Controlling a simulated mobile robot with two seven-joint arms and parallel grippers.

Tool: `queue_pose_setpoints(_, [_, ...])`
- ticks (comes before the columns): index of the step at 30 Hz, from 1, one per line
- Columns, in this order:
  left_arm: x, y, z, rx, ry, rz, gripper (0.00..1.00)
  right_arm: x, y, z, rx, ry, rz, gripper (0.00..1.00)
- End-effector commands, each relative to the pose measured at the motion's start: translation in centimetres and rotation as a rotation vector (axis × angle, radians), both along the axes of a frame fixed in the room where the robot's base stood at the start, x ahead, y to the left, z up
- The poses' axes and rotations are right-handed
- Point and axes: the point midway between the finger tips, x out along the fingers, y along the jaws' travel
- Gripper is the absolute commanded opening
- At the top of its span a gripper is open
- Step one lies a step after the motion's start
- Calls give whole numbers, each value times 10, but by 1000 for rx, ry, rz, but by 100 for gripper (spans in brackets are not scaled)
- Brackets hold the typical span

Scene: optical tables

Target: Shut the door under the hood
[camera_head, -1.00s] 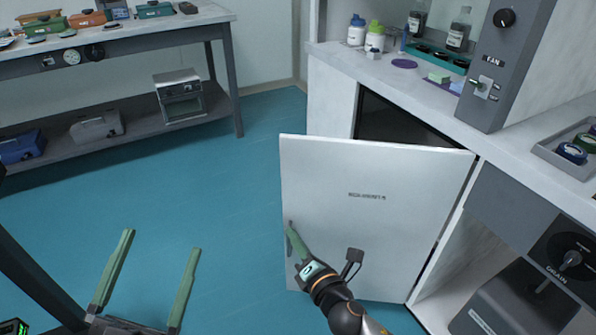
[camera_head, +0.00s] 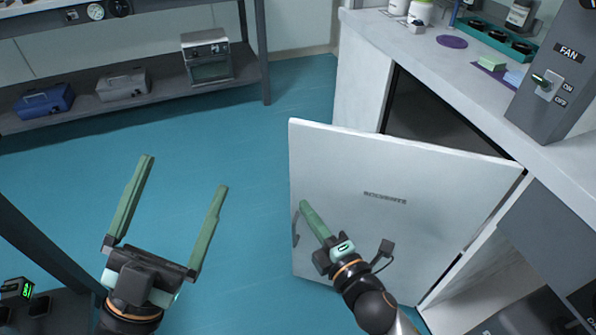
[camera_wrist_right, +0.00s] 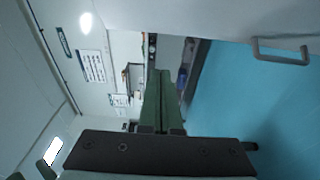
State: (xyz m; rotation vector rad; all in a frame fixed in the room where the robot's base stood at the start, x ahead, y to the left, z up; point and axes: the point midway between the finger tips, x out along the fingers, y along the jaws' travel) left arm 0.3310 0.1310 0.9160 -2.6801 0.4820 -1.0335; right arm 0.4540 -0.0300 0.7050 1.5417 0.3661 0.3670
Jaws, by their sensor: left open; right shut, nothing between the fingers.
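The white cabinet door (camera_head: 345,165) under the hood stands open, swung out over the floor, with its hinge side at the right. A dark gap into the cabinet (camera_head: 440,120) shows behind its top edge. My right gripper (camera_head: 304,205) is shut and empty, at the door's outer face near its free left edge; I cannot tell whether it touches. In the right wrist view the shut fingers (camera_wrist_right: 155,90) point away, with a white panel (camera_wrist_right: 230,15) bearing a grey handle (camera_wrist_right: 280,52) above right. My left gripper (camera_head: 184,175) is open and empty over the floor at the left.
The hood's worktop (camera_head: 445,65) holds bottles, a teal rack (camera_head: 495,40) and a fan switch panel (camera_head: 555,85). An open bay lies right of the door. A bench with a lower shelf (camera_head: 150,98) stands at the back left. The blue floor (camera_head: 220,135) between is clear.

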Motion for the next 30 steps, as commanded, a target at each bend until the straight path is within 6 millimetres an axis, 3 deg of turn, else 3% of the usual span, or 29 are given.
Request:
queue_pose_setpoints(9, [-28, -4, 25, 3, -163, -39, 100, 53, 27, 0, -2, -3, 0, 0])
queue_pose_setpoints(13, [-26, -4, 18, -2, -151, -42, 100, 73, 37, 0, -1, -3, 0, 0])
queue_pose_setpoints(18, [-25, -5, 14, -7, -145, -46, 100, 96, 27, -1, -5, -3, -1, 0])
queue_pose_setpoints(30, [-25, -5, 12, -11, -140, -49, 100, 108, 23, 0, -1, 0, 0, 0])
